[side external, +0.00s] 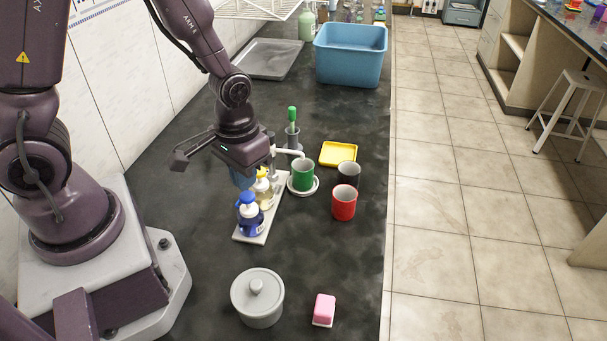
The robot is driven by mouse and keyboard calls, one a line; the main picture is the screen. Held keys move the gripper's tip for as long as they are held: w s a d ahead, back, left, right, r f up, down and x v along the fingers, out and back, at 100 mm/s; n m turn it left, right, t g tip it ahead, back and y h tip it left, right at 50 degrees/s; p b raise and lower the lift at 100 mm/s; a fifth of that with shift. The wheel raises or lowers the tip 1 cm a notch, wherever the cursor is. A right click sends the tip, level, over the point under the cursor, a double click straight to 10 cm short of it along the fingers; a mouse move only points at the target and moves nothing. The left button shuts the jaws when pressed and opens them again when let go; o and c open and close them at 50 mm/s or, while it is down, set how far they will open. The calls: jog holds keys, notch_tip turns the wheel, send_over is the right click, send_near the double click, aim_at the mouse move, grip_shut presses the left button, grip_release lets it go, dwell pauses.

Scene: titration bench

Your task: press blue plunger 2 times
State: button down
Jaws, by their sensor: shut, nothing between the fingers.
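The blue plunger (247,197) tops a bottle with a dark blue body (250,218) at the near end of a white base strip (248,238). My gripper (241,184) points down just above and slightly left of the blue plunger. Its fingers are shut with nothing between them. I cannot tell from this angle whether the fingertips touch the plunger. A bottle with a yellow plunger (262,172) stands right behind the blue one, partly hidden by my wrist. Behind it is a third dispenser, mostly hidden, with a long white spout (290,152).
A grey lidded pot (257,298) and pink block (324,308) stand in front.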

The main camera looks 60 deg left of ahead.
aim_at(247, 195)
jog(key=shift+f, duration=1.8)
jog(key=shift+r, duration=1.85)
notch_tip(247, 195, up, 6)
